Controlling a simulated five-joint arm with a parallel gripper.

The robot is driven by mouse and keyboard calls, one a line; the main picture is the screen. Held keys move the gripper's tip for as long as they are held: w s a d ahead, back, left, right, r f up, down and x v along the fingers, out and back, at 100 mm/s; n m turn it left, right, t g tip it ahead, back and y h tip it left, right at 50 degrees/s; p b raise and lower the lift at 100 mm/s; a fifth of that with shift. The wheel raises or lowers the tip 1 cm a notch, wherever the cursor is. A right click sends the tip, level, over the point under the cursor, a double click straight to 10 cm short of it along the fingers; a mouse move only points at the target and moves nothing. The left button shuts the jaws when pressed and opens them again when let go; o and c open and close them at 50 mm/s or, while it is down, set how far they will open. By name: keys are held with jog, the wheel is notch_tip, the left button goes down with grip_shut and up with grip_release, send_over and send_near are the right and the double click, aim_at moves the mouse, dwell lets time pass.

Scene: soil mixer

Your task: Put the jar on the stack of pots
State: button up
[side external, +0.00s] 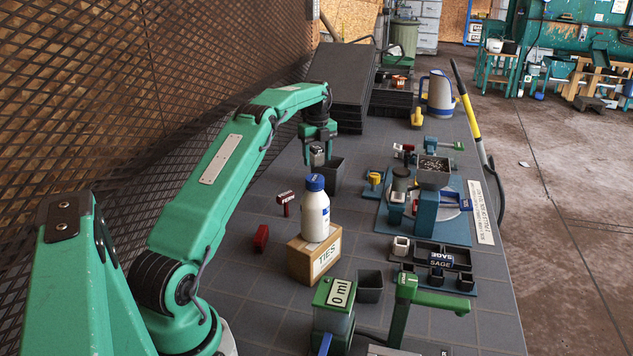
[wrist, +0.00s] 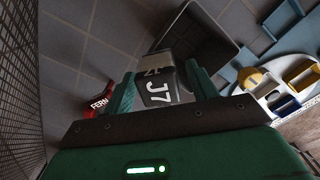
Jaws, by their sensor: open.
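The jar is a small dark block-like container marked J7 with a grey top; it shows in the wrist view (wrist: 157,92) and in the side view (side external: 317,157). My gripper (side external: 318,148) is open, with one finger on each side of the jar. The dark grey square pots (side external: 334,178) stand just right of the jar in the side view; how many are stacked is unclear. In the wrist view the pots (wrist: 215,45) lie just beyond the jar, partly covered by it. I cannot tell what the jar rests on.
A red FERN piece (side external: 285,198) stands left of the pots. A white bottle with blue cap (side external: 315,210) stands on the TIES box (side external: 314,255) in front. The blue mixer station (side external: 428,205) is to the right. Another dark pot (side external: 370,287) stands near the front.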

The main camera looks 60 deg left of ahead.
aim_at(318, 148)
jog(key=shift+r, duration=3.75)
jog(key=shift+d+r, duration=0.1)
jog(key=shift+r, duration=0.05)
